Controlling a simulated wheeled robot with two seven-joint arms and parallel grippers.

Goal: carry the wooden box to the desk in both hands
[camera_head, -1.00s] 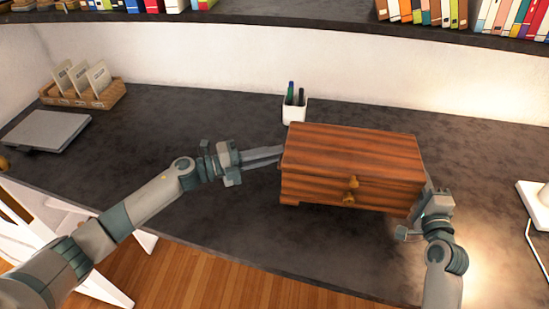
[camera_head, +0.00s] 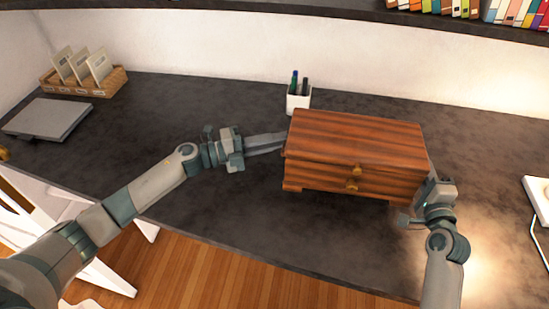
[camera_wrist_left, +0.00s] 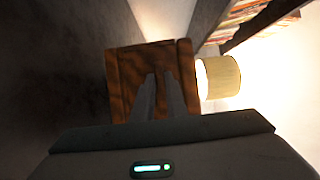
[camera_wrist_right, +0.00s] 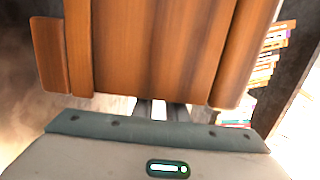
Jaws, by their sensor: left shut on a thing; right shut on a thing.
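The wooden box (camera_head: 355,138), a reddish-brown chest with two small knobs on its front, is over the right half of the dark desk (camera_head: 240,205). I cannot tell whether its feet touch the desk. My left gripper (camera_head: 282,141) is shut at the box's left side. In the left wrist view its fingers (camera_wrist_left: 160,97) lie against the box's side (camera_wrist_left: 150,62). My right gripper (camera_head: 430,182) is at the right side, its fingertips hidden behind the box. In the right wrist view its fingers (camera_wrist_right: 162,108) reach under the striped wood (camera_wrist_right: 160,50), shut on the box.
A white pen cup (camera_head: 298,98) stands just behind the box's left back corner. A wicker tray of cards (camera_head: 85,80) and a grey closed laptop (camera_head: 47,118) are at the far left. A white lamp base (camera_head: 538,195) is at the right edge. A bookshelf (camera_head: 400,17) runs above.

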